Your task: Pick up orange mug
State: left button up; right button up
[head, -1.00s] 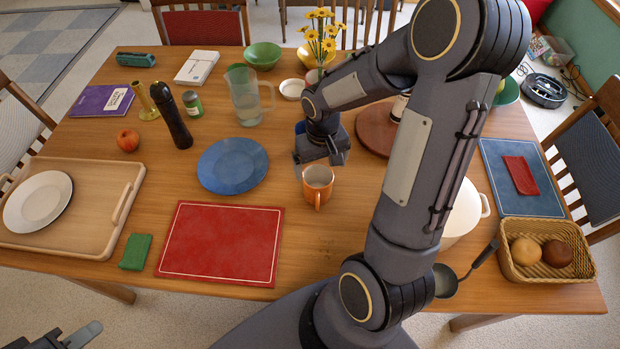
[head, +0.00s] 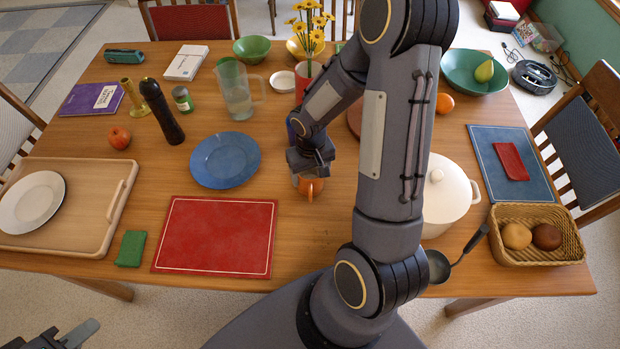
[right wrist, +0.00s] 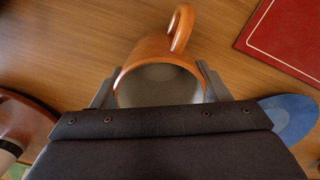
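The orange mug (head: 311,187) stands on the wooden table, largely hidden in the head view by my right gripper (head: 311,168), which is directly over it. In the right wrist view the mug (right wrist: 157,55) lies between the two fingers of my right gripper (right wrist: 158,85), one on each side of its rim. Its grey inside faces the camera and its handle points away from the palm. The fingers are apart, very near the mug's sides; I see no clear grip. My left gripper (head: 66,337) is low at the left, off the table, its fingers apart and empty.
A blue plate (head: 225,160) and a red placemat (head: 216,237) lie left of the mug. A clear pitcher (head: 237,92) and a flower vase (head: 306,76) stand behind. A white pot (head: 447,198) is to the right, partly behind my right arm.

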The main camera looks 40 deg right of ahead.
jog(key=c, duration=0.6)
jog(key=shift+o, duration=0.2)
jog(key=shift+r, duration=0.15)
